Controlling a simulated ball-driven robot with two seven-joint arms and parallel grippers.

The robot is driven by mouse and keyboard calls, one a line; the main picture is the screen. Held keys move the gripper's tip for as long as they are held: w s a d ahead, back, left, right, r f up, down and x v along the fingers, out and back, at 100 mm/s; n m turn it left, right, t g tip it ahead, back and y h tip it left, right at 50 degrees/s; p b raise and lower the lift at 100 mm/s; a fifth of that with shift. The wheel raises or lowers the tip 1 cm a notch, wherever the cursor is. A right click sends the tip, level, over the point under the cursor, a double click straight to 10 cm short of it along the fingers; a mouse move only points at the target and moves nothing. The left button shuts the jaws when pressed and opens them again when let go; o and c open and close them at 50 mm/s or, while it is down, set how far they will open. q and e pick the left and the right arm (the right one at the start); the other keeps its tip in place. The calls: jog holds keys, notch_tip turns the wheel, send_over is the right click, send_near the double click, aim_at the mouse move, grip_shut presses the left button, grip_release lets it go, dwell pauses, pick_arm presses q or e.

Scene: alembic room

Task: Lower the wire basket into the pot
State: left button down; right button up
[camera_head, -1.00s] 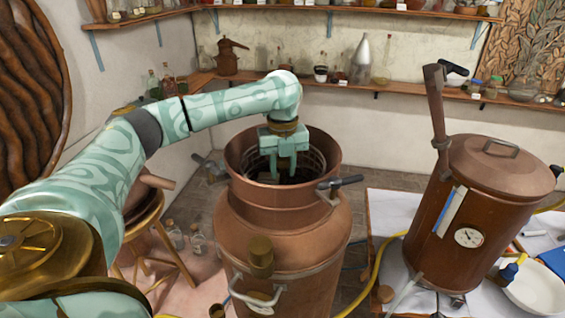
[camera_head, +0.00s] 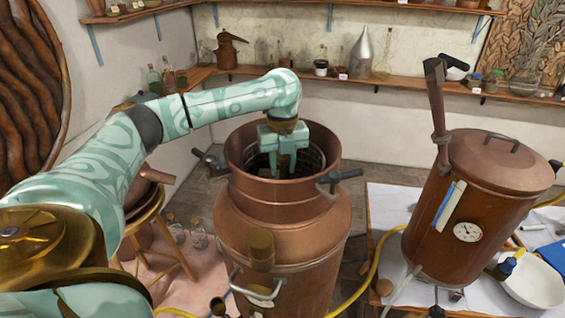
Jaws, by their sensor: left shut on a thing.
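The copper pot (camera_head: 284,210) stands upright in the middle, its wide mouth open at the top. The wire basket (camera_head: 316,157) sits inside the pot's mouth; its wire rim shows behind my gripper, and its lower part is hidden by the pot wall. My left gripper (camera_head: 283,170) points down into the mouth and is shut on the wire basket; the exact grip point is hard to make out. My right gripper is not in view.
A copper still (camera_head: 490,200) with a dial stands on a white-covered table at right, beside a white bowl (camera_head: 535,282). Clamp handles (camera_head: 340,176) stick out from the pot's neck. A wooden stool (camera_head: 155,225) stands at left. A yellow hose (camera_head: 372,270) runs right of the pot.

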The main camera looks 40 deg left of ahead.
pick_arm(q)
jog(key=c, duration=1)
grip_release()
notch_tip(320, 180, up, 16)
jog(key=shift+r, duration=0.15)
